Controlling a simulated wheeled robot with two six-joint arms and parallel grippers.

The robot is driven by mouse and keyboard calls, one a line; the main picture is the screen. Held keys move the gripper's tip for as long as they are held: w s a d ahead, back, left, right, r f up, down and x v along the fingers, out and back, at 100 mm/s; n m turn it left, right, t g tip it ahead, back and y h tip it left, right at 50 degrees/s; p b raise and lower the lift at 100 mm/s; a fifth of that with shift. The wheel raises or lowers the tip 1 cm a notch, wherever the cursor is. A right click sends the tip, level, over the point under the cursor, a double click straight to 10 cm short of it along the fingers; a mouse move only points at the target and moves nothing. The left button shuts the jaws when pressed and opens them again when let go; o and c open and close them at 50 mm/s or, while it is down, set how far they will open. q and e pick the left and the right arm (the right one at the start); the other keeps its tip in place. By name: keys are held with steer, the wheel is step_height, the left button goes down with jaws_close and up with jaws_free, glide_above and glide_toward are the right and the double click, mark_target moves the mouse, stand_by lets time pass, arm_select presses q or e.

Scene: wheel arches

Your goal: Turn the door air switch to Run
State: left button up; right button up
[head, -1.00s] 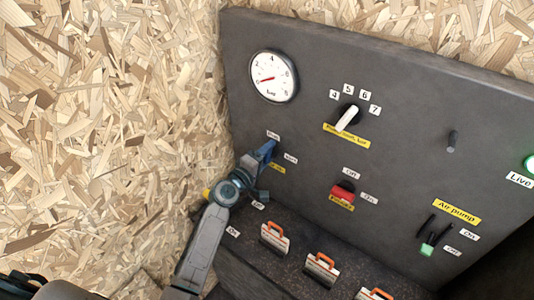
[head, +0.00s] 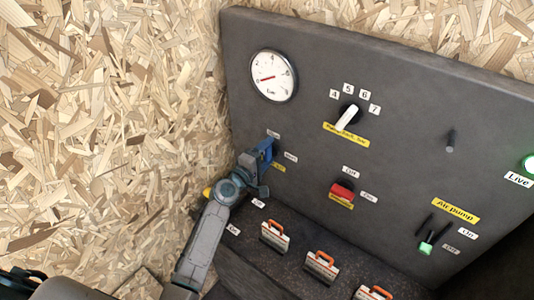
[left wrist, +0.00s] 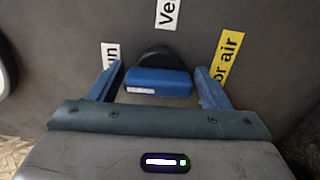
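The door air switch has a blue handle (left wrist: 158,83) on a round black base (left wrist: 158,55) in the left wrist view. A partly cut-off white label ending in "un" (left wrist: 110,53) is left of it, a white "Ve…" label (left wrist: 167,12) above, and a yellow label ending in "or air" (left wrist: 225,58) on the right. My left gripper (left wrist: 158,88) is open, with a blue finger on each side of the handle. I cannot tell whether the fingers touch it. In the head view my left gripper (head: 260,155) covers most of the switch. My right gripper is not in view.
The grey panel (head: 400,100) also carries a gauge (head: 273,76), a white-handled selector (head: 347,119), a red switch (head: 342,190) and a green-tipped air pump lever (head: 426,248). Several orange-handled items (head: 320,264) line the ledge below. A chipboard wall (head: 110,120) stands close on the left.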

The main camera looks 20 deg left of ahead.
arm_select(q)
steer(key=shift+o, duration=0.4)
steer(key=shift+s, duration=0.1)
steer(key=shift+s+a, duration=0.15)
steer(key=shift+s, duration=0.1)
steer(key=b+v, duration=0.2)
steer(key=v, duration=0.8)
